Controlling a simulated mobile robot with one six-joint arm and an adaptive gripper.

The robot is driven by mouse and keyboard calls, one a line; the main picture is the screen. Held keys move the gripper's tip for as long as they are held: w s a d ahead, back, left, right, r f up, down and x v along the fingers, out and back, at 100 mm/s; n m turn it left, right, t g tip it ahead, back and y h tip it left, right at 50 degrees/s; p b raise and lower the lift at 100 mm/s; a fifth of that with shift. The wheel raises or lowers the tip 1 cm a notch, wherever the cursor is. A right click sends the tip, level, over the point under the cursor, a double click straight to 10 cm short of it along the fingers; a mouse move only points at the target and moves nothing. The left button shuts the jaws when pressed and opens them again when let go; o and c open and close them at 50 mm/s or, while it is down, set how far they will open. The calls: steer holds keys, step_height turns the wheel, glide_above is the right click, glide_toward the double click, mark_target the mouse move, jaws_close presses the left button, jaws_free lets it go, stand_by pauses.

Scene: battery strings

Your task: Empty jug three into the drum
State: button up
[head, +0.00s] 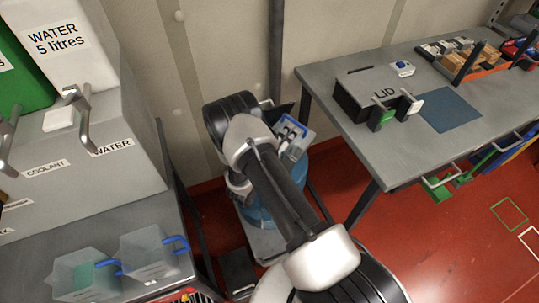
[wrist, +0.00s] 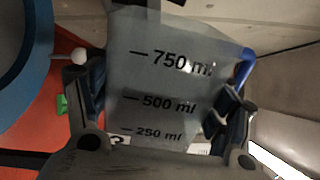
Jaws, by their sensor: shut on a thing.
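My gripper (wrist: 160,112) is shut on a translucent grey jug (wrist: 160,75). Its fingers press on both sides of the jug, and its blue handle shows at the right in the wrist view. The jug has 250, 500 and 750 ml marks, with a darker band below about 500 ml. In the head view the held jug (head: 296,141) is beyond my arm, partly hidden, with a dark figure that looks like a 3. A blue curved rim, likely the drum (wrist: 18,45), shows in the wrist view.
Two clear jugs (head: 85,272) (head: 155,257) with blue handles stand on the left bench, below coolant and water taps (head: 82,115). The right bench (head: 335,72) holds a dark box with a lid (head: 375,95), a blue mat (head: 447,109) and racked parts. Red floor is open at right.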

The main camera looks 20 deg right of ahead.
steer(key=shift+r, duration=0.1)
steer(key=shift+w+a+r+n, duration=0.2)
steer(key=shift+w+r+n, duration=0.15)
steer(key=shift+n, duration=0.35)
steer(key=shift+r, duration=0.1)
stand_by(0.7)
steer(key=shift+w+a+r+n+p, duration=0.2)
steer(key=shift+w+r+n+p, duration=0.1)
steer(key=shift+n, duration=0.5)
stand_by(1.7)
